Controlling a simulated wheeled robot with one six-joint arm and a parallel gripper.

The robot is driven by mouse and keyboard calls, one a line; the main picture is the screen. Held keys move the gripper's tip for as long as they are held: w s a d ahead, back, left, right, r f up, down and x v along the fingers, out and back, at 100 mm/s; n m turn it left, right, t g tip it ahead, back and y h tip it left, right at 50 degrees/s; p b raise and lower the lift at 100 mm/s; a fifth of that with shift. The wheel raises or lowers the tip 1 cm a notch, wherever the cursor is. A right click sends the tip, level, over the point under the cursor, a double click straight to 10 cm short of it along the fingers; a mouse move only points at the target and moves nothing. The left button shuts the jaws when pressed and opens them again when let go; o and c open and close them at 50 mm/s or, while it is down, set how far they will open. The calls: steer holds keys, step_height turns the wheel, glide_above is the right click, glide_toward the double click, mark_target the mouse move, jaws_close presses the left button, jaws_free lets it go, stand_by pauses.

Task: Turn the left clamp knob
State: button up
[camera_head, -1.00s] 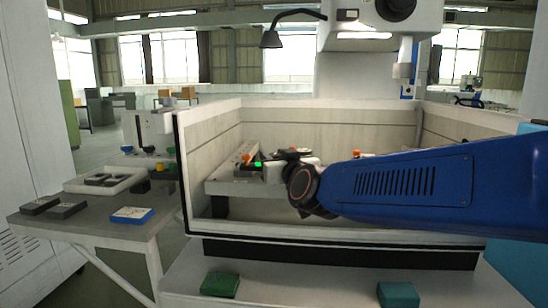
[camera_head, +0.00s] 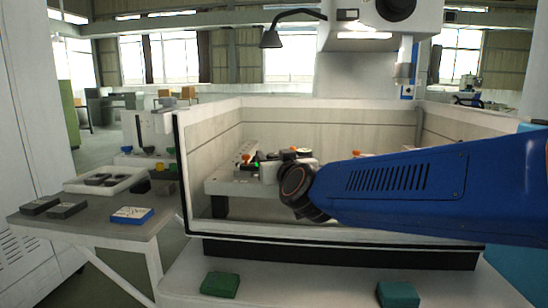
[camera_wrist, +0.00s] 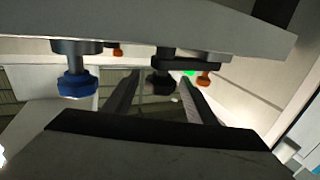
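An orange knob (camera_head: 247,158) stands at the left end of the pale fixture in the machine tank. An orange knob (camera_head: 357,153) shows farther right, above my blue arm. In the wrist view, which looks upside down, an orange knob (camera_wrist: 204,78) is beside a green light, and another orange knob (camera_wrist: 118,50) is smaller. A blue knob (camera_wrist: 77,83) and a dark knob (camera_wrist: 158,83) also show there. My gripper (camera_wrist: 159,80) is open, with the dark knob seen between its two fingers; contact cannot be told. My wrist partly hides the fixture in the head view.
The tank's pale walls (camera_head: 210,138) surround the fixture, with a front rim below my arm. The machine head (camera_head: 375,20) and a lamp (camera_head: 272,38) hang above.

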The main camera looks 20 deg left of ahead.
steer(key=v, duration=1.7)
steer(key=shift+d, duration=0.15)
steer(key=shift+s, duration=0.15)
